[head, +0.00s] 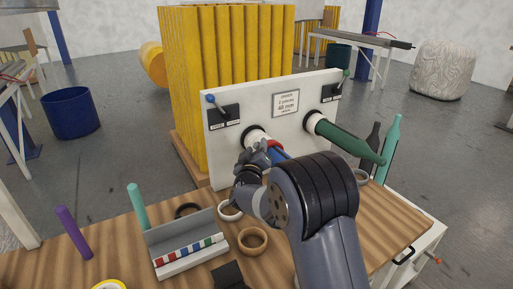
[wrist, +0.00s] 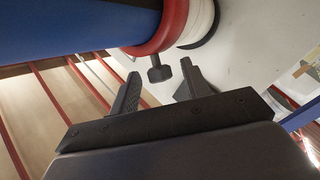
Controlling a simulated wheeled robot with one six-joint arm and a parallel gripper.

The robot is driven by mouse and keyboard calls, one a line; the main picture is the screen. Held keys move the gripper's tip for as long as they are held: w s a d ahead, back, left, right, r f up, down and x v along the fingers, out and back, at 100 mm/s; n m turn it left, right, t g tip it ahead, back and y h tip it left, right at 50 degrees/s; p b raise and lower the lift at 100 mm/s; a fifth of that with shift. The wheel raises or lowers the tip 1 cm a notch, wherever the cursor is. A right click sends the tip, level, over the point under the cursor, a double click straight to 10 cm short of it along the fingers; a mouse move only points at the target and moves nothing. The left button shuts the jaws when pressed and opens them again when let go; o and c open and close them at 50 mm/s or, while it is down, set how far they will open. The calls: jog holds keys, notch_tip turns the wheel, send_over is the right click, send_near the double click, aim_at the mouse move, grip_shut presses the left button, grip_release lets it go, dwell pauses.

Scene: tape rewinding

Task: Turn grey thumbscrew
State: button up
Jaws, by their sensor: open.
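The grey thumbscrew (wrist: 159,71) shows in the wrist view, sticking out below a red collar (wrist: 158,28) on a blue roll (wrist: 70,25). My gripper (wrist: 160,70) is open, one finger on each side of the thumbscrew. Gaps show between the thumbscrew's head and both fingertips. In the head view my gripper (head: 252,158) is at the white panel's left spindle, beside the red collar (head: 275,146) and blue roll (head: 279,154). My arm hides part of the roll, and I cannot make out the thumbscrew there.
The white panel (head: 240,106) stands at the back of the wooden table (head: 125,251). A green tapered roll (head: 345,140) sticks out from its right spindle. A grey tray (head: 184,238) with small coloured pieces and tape rings (head: 252,250) lie near my arm.

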jog(key=s+b, duration=0.1)
jog(key=s, duration=0.8)
jog(key=shift+s+a+f, duration=0.15)
jog(key=shift+a+f, duration=0.1)
jog(key=shift+f, duration=0.1)
jog(key=w, duration=0.3)
jog(key=w+p, duration=0.1)
jog(key=w, duration=0.3)
jog(key=w+r, duration=0.1)
jog(key=w, duration=0.3)
jog(key=shift+d+p, duration=0.35)
jog(key=shift+r+p, duration=0.1)
jog(key=shift+p, duration=0.2)
jog(key=shift+s+n+g+y, duration=0.1)
jog(key=shift+n+g+y, duration=0.2)
jog(key=shift+n+y, duration=0.2)
jog(key=shift+f, duration=0.25)
